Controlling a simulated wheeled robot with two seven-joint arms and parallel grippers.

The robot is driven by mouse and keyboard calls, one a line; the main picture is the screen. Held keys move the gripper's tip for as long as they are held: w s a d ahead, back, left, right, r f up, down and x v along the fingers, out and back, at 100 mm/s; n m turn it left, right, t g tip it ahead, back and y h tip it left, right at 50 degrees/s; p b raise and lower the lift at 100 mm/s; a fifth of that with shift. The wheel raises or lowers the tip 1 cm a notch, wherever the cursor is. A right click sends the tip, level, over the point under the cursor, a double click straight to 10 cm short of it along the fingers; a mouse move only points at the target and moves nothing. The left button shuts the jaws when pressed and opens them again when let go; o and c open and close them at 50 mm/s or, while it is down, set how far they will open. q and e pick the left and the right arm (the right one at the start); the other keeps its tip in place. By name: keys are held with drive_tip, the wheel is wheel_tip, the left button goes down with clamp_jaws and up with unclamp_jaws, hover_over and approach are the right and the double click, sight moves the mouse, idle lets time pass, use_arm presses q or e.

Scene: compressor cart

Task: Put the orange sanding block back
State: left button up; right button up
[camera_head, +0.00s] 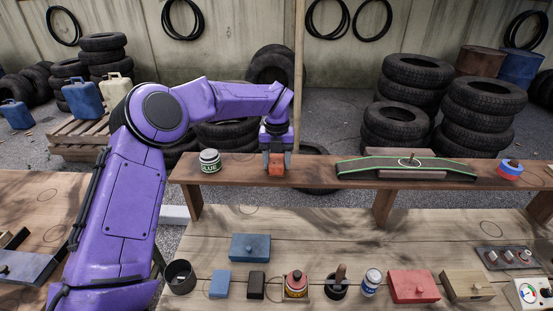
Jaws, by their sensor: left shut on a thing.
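The orange sanding block (276,169) is at the raised wooden shelf (320,175), right of the glue can. My left gripper (277,157) points down from above and is shut on the block. The block's lower edge appears at shelf height; I cannot tell whether it touches the shelf. The gripper's fingers hide the block's upper part. My right gripper is not in view.
A glue can (210,161) stands left of the block. A green-edged board (355,168) lies to the right. Below, the workbench (340,230) holds a blue box (250,247), a red box (413,286) and several cans and blocks along its front. The bench's middle is clear.

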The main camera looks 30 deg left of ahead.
sight(277, 159)
use_arm(q)
drive_tip(key=shift+f, duration=0.15)
drive_tip(key=o, duration=1)
wheel_tip(277, 159, up, 12)
drive_tip(key=shift+r+b, duration=0.25)
drive_tip(key=shift+b, duration=0.4)
